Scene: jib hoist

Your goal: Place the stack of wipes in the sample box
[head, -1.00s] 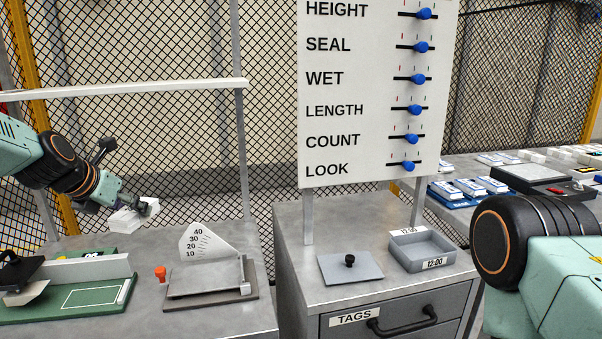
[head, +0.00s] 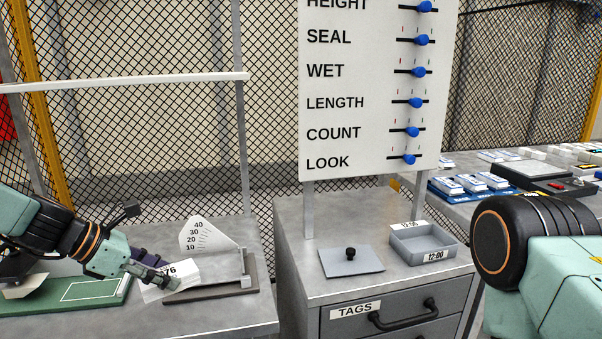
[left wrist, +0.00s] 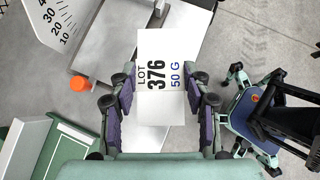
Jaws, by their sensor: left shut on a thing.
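My left gripper (head: 160,280) is shut on a white stack of wipes (head: 184,272) above the left bench, in front of the scale gauge. In the left wrist view, the stack (left wrist: 160,80) sits between both fingers and its label reads LOT 376, 50 G. The sample box, a grey open tray marked 12:00 (head: 423,245), stands on the grey cabinet right of centre and looks empty. A flat grey lid with a black knob (head: 350,262) lies to its left. My right gripper is out of view; only part of my right arm shows at the right edge.
The gauge (head: 205,237) with numbers stands on a dark base beside the held stack. A green board (head: 95,292) lies left. An orange knob (left wrist: 80,84) shows in the left wrist view. A slider panel (head: 380,90) rises behind the cabinet. More items crowd the right bench.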

